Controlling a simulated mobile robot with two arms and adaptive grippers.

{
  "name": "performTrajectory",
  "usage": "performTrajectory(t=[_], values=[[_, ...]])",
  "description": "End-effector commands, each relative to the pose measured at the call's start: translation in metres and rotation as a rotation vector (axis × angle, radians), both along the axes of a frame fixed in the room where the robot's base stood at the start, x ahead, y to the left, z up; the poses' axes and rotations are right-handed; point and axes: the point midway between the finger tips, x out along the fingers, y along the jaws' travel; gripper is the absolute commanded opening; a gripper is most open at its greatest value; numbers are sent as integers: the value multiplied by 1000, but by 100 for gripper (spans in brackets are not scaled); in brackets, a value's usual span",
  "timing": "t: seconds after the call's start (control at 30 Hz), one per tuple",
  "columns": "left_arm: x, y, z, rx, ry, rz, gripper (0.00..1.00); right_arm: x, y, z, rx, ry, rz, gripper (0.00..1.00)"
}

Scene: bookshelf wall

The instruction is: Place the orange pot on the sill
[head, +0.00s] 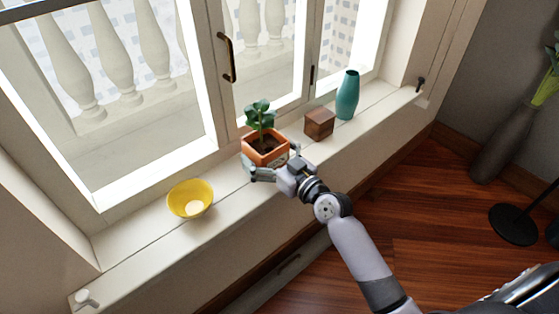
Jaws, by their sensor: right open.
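The orange pot (265,149) is square and holds dark soil and a green leafy plant (260,117). It stands upright on the white window sill (233,196), close to the window frame. My right gripper (272,170) is at the front of the pot, with its open fingers spread to either side of the pot's near part. I cannot tell whether the fingers touch it. The pot's lower front is partly hidden by the gripper. My left gripper is out of view.
A yellow bowl (190,199) is on the sill to the left. A brown wooden box (319,123) and a teal vase (347,95) stand to the right of the pot. The window (227,58) rises behind. The sill has free room between the bowl and the pot.

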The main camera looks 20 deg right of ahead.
Motion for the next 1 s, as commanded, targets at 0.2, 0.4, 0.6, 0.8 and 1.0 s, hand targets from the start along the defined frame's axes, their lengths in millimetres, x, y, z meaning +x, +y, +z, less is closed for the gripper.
performTrajectory(t=[0.2,0.4,0.6,0.8,1.0], values=[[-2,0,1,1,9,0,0,-39,-14,-2,-5,2,1,95],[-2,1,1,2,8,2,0,-79,-28,-2,-5,2,2,95],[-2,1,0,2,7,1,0,-105,-37,-1,-2,2,1,95],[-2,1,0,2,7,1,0,-118,-30,-8,-13,38,28,95],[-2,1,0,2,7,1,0,-160,13,-60,-120,315,141,95]])
